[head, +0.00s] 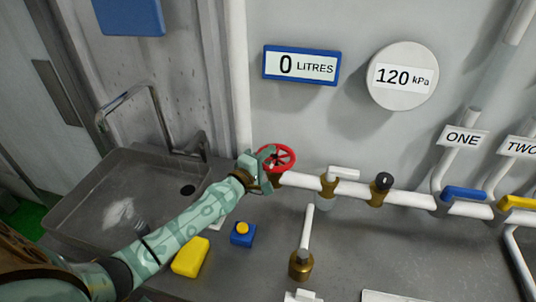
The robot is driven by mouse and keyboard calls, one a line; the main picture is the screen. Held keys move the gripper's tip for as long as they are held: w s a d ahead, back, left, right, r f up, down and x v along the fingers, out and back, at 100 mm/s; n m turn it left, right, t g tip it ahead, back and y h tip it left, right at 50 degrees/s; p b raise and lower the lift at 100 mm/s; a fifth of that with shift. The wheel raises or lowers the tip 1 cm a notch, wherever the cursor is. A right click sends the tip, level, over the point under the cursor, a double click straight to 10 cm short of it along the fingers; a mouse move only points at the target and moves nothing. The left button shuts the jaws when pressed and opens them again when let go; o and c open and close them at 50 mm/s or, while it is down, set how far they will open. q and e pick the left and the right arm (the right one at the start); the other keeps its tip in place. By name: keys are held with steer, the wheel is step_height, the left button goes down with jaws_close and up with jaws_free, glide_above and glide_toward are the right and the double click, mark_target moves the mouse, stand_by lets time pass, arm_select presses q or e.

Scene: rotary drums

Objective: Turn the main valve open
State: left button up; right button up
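The main valve appears to be the red handwheel (276,157), which sits at the left end of the white horizontal pipe (300,181). My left gripper (264,160) is at the wheel's left side, its fingers overlapping the left rim in the picture. The left part of the wheel is hidden behind the gripper. I cannot tell whether the fingers are closed on the rim or only beside it. My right gripper is not in view.
A sink (80,205) with a tap (150,100) is at the left. A yellow block (190,257) and a blue box with a yellow button (242,234) lie near my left arm. Wall displays read "0 LITRES" (301,65) and "120 kPa" (402,76). Blue (464,194) and yellow (517,202) valve handles are at the right.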

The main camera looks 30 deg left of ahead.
arm_select(q)
steer(key=shift+o, duration=1.4)
steer(key=s+a, duration=0.2)
steer(key=s, duration=1.4)
steer(key=shift+s, duration=0.15)
steer(key=shift+f, duration=0.1)
